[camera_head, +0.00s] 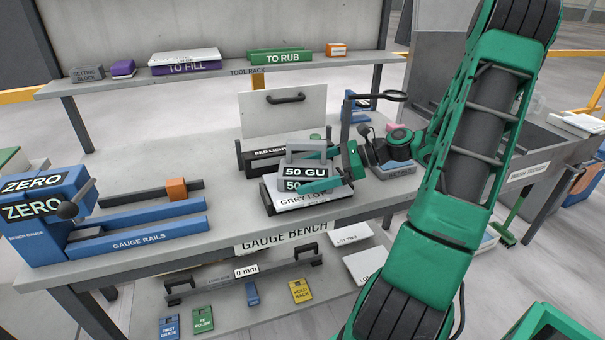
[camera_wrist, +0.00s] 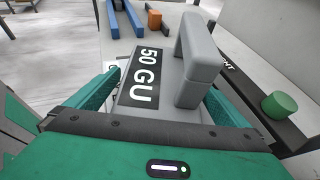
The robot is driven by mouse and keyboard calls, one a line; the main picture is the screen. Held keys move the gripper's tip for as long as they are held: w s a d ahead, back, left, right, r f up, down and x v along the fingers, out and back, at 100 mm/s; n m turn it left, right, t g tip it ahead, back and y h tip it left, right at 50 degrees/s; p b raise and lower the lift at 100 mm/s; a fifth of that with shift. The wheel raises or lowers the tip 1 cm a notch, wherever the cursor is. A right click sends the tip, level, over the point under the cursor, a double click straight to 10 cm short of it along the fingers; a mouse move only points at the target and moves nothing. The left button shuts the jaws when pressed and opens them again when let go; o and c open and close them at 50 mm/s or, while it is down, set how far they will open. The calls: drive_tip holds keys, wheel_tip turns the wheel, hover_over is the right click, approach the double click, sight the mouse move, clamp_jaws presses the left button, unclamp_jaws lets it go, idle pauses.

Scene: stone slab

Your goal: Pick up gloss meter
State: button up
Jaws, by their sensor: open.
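The gloss meter (camera_head: 303,173) is a grey block with a raised handle and black "50 GU" labels. It sits on the slab marked GREY LOT (camera_head: 311,201) on the gauge bench. My gripper (camera_head: 318,164) has come in from the right and its green fingers are apart, one on the near side of the meter and one toward the far side. In the wrist view the meter's top label and grey handle (camera_wrist: 197,62) lie between the two fingers (camera_wrist: 160,100). Whether either finger touches the meter cannot be told.
A bed-light box (camera_head: 262,160) with an upright panel (camera_head: 283,113) stands just behind the meter. Blue gauge rails (camera_head: 140,240) lie to the left. The bench between rails and slab is clear.

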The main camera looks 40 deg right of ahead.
drive_tip(key=shift+w+a+f, duration=0.3)
drive_tip(key=shift+w+a, duration=0.1)
drive_tip(key=shift+a, duration=0.15)
drive_tip(key=shift+c, duration=0.6)
drive_tip(key=c, duration=1.5)
drive_tip(key=shift+r, duration=0.1)
